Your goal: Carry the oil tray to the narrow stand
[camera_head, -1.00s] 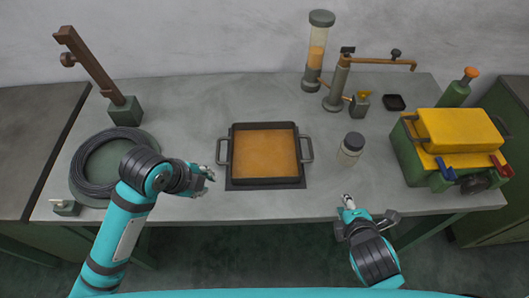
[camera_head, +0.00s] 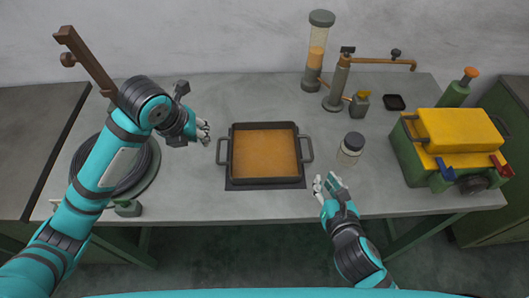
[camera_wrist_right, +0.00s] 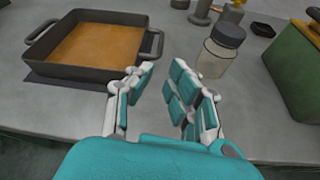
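The oil tray (camera_head: 265,181) is a dark square pan of amber oil with a handle on its left and right sides. It rests on a dark mat in the middle of the workbench. It also shows at the upper left of the right wrist view (camera_wrist_right: 70,72). My left gripper (camera_head: 207,132) is beside the tray's left handle, a little apart from it; its fingers are too small to judge. My right gripper (camera_head: 326,184) is open and empty, below and right of the right handle. The right wrist view shows its spread fingers (camera_wrist_right: 160,92). I cannot identify the narrow stand.
A lidded glass jar (camera_head: 350,150) stands close to my right gripper. A green and yellow machine (camera_head: 458,135) is at the right. A cable coil (camera_head: 150,170) lies behind my left arm. A brown post (camera_head: 85,58) and a dispenser (camera_head: 338,85) stand at the back.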

